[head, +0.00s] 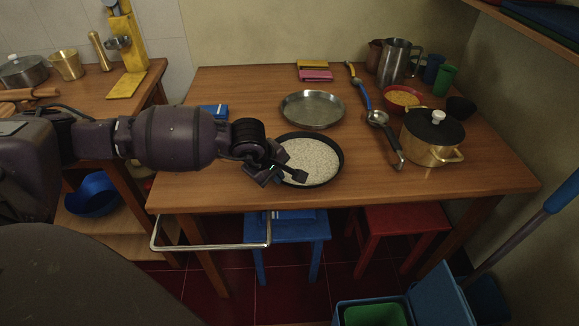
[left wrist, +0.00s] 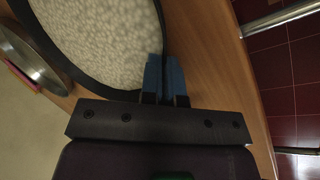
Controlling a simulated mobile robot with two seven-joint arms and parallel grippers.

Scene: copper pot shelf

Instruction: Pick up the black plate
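The black plate (head: 323,144) has a dark rim and a pale speckled inside. It is on the table near the front edge, and appears flat. In the left wrist view the plate (left wrist: 96,34) fills the upper left. My left gripper (head: 268,179) is at the plate's near left edge. In the left wrist view its two blue fingers (left wrist: 163,78) are close together at the rim, which runs in between them. They look shut on it. The fingers hide that bit of rim. My right gripper is not in view.
A metal plate (head: 312,109) lies just behind the black plate. To the right are a ladle (head: 378,118), a red bowl (head: 402,97) and a brass pot (head: 432,145) with a black lid. A metal rail (head: 212,248) runs below the table's front edge.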

